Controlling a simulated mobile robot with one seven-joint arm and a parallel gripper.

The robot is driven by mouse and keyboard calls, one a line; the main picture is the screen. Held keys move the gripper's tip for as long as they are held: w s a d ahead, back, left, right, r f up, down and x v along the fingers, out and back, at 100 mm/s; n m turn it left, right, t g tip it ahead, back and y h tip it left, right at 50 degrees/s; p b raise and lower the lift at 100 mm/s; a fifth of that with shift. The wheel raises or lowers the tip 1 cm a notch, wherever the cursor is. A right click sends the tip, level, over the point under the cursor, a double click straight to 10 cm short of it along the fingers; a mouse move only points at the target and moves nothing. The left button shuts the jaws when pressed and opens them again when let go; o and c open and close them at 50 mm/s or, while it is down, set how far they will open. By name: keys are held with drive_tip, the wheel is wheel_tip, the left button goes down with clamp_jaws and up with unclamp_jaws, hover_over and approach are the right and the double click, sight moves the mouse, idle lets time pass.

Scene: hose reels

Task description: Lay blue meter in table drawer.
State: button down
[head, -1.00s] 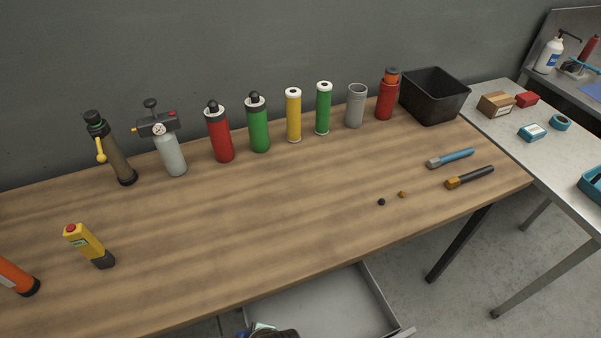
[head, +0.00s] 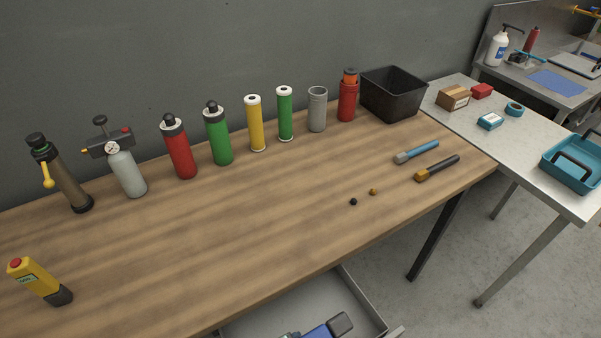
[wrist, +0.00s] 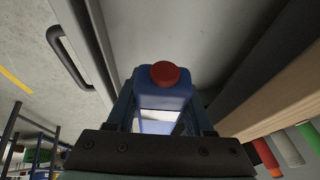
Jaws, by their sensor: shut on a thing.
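The blue meter (wrist: 162,92), with a red button, is between the two fingers of my gripper (wrist: 163,112) in the wrist view. My gripper is shut on it. In the head view the blue meter (head: 318,332) shows at the bottom edge with its dark end over the open drawer; most of my gripper is out of frame. The table drawer (head: 362,300) is pulled out below the table front. Its grey floor (wrist: 205,40) lies behind the meter in the wrist view. I cannot tell how high the meter is above that floor.
The wooden table (head: 250,220) stands behind the drawer, its edge (wrist: 275,105) close on the right in the wrist view. The drawer's black handle (wrist: 68,55) is at left. A yellow meter (head: 38,280), several bottles and a black bin (head: 392,98) stand on the table.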

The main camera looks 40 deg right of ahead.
drive_tip(key=shift+f+b, duration=2.35)
drive_tip(key=shift+f, duration=0.7)
drive_tip(key=shift+c, duration=1)
unclamp_jaws()
drive_tip(key=p+v, duration=0.1)
drive_tip(key=v, duration=1.2)
drive_tip(key=shift+w, duration=0.1)
